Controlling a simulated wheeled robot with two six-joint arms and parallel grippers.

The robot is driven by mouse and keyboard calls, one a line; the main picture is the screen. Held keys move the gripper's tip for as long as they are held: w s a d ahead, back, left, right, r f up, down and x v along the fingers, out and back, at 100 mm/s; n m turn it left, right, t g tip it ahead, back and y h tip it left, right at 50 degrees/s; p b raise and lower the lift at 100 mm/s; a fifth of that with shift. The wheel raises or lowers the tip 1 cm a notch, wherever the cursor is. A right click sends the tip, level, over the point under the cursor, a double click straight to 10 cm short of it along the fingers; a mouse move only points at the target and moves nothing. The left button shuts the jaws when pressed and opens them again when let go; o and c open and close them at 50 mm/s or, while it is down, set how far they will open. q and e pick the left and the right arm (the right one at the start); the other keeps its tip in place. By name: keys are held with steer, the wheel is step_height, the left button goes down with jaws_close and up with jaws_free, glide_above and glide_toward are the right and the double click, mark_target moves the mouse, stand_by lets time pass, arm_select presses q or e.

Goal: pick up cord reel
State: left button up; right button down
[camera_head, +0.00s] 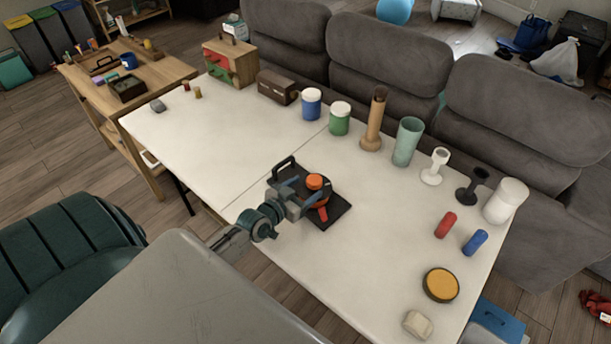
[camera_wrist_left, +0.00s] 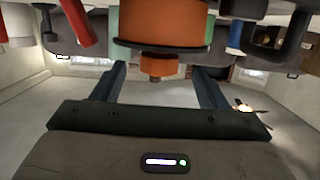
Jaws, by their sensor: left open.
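The cord reel (camera_head: 315,182) is orange and black, with an orange knob on top and an orange-red part at its front. It sits on a dark square mat or base (camera_head: 338,213) in the middle of the white table. My left gripper (camera_head: 297,198) is right at the near side of the reel and hides part of it. In the left wrist view the gripper's two blue-grey fingers (camera_wrist_left: 158,75) are apart, with the orange reel (camera_wrist_left: 158,28) beyond and between them. I cannot tell whether they touch it. My right gripper is not in view.
A black handle (camera_head: 284,167) stands just left of the reel. Along the table's back edge are a blue jar (camera_head: 311,104), a green jar (camera_head: 340,118), a wooden vase (camera_head: 375,120) and a green tumbler (camera_head: 407,142). The table's left part is mostly clear.

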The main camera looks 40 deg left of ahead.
arm_select(q)
steer(key=shift+b+x, duration=0.5)
steer(key=shift+x, duration=2.2)
steer(key=shift+s, duration=0.1)
steer(key=shift+c, duration=0.7)
steer(key=shift+r, duration=0.1)
jaws_close()
